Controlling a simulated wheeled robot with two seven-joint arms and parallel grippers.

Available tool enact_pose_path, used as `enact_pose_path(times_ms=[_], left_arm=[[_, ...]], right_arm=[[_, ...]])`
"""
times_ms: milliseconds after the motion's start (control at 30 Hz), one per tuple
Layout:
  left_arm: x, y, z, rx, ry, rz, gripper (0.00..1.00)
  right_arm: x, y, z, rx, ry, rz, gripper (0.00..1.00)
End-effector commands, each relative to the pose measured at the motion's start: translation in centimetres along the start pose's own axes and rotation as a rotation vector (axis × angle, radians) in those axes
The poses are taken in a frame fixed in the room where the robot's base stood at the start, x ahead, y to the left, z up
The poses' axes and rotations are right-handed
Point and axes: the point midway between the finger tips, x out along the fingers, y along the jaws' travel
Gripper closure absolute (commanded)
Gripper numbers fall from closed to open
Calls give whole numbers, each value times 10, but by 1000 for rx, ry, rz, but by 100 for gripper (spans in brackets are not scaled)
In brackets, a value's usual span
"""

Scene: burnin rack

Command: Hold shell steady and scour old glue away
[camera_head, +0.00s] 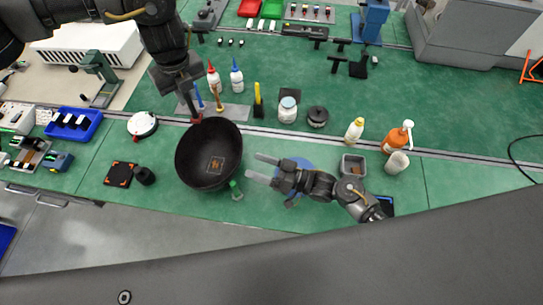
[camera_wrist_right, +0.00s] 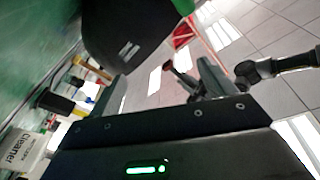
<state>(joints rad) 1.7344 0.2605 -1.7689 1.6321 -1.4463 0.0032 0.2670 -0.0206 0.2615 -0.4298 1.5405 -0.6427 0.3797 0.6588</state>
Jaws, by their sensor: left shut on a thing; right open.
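The black bowl-shaped shell (camera_head: 190,164) stands on the green bench in the head view, its hollow facing up. A brown patch (camera_head: 216,166), seemingly the old glue, lies on its inner floor. My left gripper (camera_head: 196,119) is shut on the shell's far rim. My right gripper (camera_head: 262,169) is open and empty to the right of the shell, its fingers pointing left towards it. A small green object (camera_head: 236,190) lies at the shell's lower right edge; I cannot tell if it is a tool. In the right wrist view a dark curved body (camera_wrist_right: 125,32), probably the shell, is beyond the fingers.
A blue disc (camera_head: 300,163) lies partly under my right gripper. Behind stand glue bottles (camera_head: 214,77), a white jar (camera_head: 288,110) and a black round container (camera_head: 318,117). A grey tray (camera_head: 353,165) and an orange pump bottle (camera_head: 397,140) are right. A black pad (camera_head: 119,174) lies left.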

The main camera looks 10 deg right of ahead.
Motion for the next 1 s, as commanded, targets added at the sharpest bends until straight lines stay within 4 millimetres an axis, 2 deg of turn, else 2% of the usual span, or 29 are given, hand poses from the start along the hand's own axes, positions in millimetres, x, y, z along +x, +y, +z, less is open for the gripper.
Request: enact_pose_path(times_ms=[33,133,233,400,533,767,867,1000], left_arm=[[0,0,0,0,0,0,100],[0,0,0,0,0,0,100],[0,0,0,0,0,0,100],[0,0,0,0,0,0,100],[0,0,0,0,0,0,100],[0,0,0,0,0,0,100],[0,0,0,0,0,0,100],[0,0,0,0,0,0,100]], right_arm=[[-8,13,-4,102,-40,36,17],[-18,34,-9,344,-68,121,17],[-17,48,-9,608,34,201,17],[-18,62,-5,860,205,266,17],[-20,67,-2,948,268,286,17],[-18,70,-2,970,285,291,17],[-10,72,-3,969,285,288,17],[11,80,-6,968,284,287,17]])
